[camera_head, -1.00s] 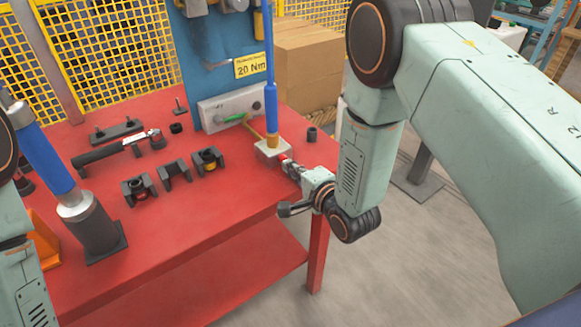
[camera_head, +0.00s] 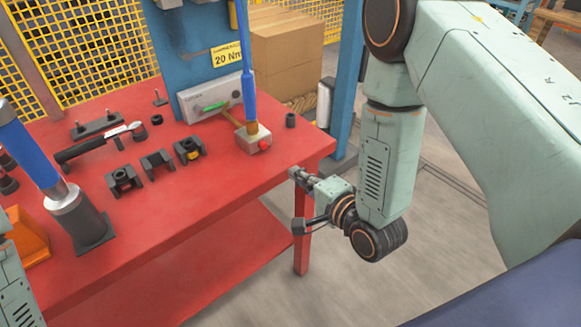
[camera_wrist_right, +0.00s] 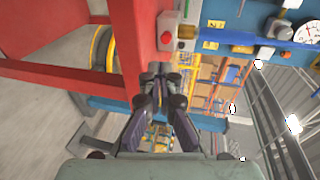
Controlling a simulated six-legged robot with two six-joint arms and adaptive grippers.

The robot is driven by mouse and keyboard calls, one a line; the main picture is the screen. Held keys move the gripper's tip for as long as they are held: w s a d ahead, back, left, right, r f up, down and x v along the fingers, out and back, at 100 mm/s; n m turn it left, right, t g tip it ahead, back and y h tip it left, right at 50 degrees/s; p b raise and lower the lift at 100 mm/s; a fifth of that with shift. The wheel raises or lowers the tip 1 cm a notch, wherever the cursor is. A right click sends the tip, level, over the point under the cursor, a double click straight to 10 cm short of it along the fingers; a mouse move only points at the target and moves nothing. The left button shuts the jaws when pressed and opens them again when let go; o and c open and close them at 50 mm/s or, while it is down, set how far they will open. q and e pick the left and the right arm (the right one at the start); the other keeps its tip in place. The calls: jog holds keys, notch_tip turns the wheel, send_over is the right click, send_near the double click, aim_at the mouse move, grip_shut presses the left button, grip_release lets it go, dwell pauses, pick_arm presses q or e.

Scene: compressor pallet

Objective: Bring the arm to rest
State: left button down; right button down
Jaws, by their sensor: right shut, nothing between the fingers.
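My right arm comes in from the right in the head view. Its gripper (camera_head: 297,173) is beside the near right corner of the red table (camera_head: 205,222), close to its edge. The fingers are shut and empty; they also show in the right wrist view (camera_wrist_right: 160,80). Just beyond the gripper, on the table, stands a small pale box (camera_head: 252,139) with a red button on its near face. The gripper is apart from this box. Part of my left arm shows at the lower left edge; its gripper is not in view.
A torque wrench (camera_head: 95,143), several black holders (camera_head: 157,165) and a blue-handled tool in a dark stand (camera_head: 90,225) are on the table. A blue hanging tool (camera_head: 248,90) is above the box. Cartons (camera_head: 288,60) stand behind.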

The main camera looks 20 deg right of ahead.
jog(key=shift+s+r, duration=0.1)
jog(key=shift+s, duration=0.2)
jog(key=shift+d, duration=0.1)
jog(key=s+d+f+n+g+h, duration=0.2)
jog(key=s+f+n+g, duration=0.6)
jog(key=s+f+n, duration=0.3)
jog(key=s+d+f+n+g+h, duration=0.1)
jog(key=s+f+g, duration=0.2)
jog(key=s, duration=0.6)
jog(key=s+d+f+n+g+h, duration=0.1)
jog(key=s+f+n+g, duration=0.1)
jog(key=s, duration=0.8)
jog(key=shift+s+f+n+g, duration=0.3)
jog(key=shift+f+g, duration=0.15)
jog(key=shift+g, duration=0.45)
